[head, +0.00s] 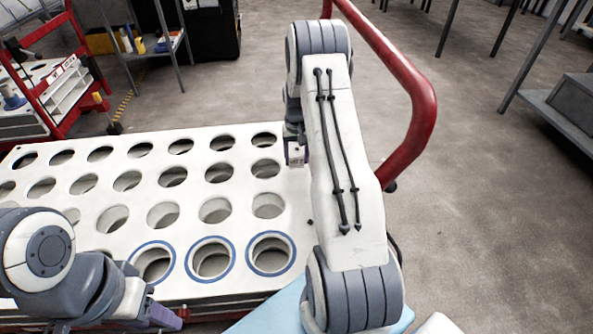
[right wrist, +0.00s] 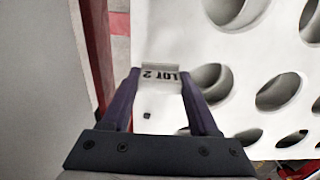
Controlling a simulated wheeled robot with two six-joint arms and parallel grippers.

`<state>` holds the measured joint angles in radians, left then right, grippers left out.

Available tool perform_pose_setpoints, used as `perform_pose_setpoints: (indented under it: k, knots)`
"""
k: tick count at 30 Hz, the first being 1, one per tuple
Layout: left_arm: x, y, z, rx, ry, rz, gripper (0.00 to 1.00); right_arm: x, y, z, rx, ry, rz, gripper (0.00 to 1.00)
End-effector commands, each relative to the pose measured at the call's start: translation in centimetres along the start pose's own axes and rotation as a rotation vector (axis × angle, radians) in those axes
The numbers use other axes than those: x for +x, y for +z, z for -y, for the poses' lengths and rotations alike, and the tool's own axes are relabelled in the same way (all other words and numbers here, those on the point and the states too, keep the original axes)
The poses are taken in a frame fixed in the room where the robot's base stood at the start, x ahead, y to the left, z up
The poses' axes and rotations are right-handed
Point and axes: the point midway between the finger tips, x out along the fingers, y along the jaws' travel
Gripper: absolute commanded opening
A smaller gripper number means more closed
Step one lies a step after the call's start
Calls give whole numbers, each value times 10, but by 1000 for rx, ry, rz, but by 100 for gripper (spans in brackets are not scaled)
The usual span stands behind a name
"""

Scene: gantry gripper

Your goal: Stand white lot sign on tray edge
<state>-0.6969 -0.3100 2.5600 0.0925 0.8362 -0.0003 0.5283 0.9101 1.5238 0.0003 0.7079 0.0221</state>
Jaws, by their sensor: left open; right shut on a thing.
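The white lot sign (right wrist: 160,76) reads "LOT 2" and sits between the purple fingers of my right gripper (right wrist: 158,84), which is shut on it. The sign also shows small in the head view (head: 296,155), at the right edge of the white tray (head: 290,205). In the right wrist view the tray (right wrist: 165,30) lies behind and below the sign, near its edge. I cannot tell whether the sign touches the tray. My left gripper (head: 165,316) is open, low at the front left; its fingers are only partly seen.
The tray has rows of round holes, several with blue rings along the front. A red rail (head: 415,90) curves up beside the tray's right side. A red cart (head: 60,85) and a metal shelf (head: 145,40) stand behind at left. Open floor lies to the right.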

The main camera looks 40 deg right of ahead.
Motion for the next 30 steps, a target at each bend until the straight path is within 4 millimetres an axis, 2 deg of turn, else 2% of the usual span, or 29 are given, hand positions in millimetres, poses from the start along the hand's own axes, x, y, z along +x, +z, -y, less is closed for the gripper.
perform_pose_setpoints:
  k: [7,20,21,22,23,30]
  knots:
    - [16,1,1,0,0,0,50,41,0,0,-1,0,1,9]
    - [16,1,1,0,0,0,50,47,0,0,-1,0,0,9]
    - [16,1,1,0,0,0,50,46,0,0,-1,0,-1,76]
    - [16,1,1,0,0,0,50,46,0,0,-1,0,-1,88]
    - [16,1,1,0,0,0,50,46,0,0,-1,0,-1,91]
    - [16,1,1,0,0,0,50,46,0,0,-1,0,0,91]
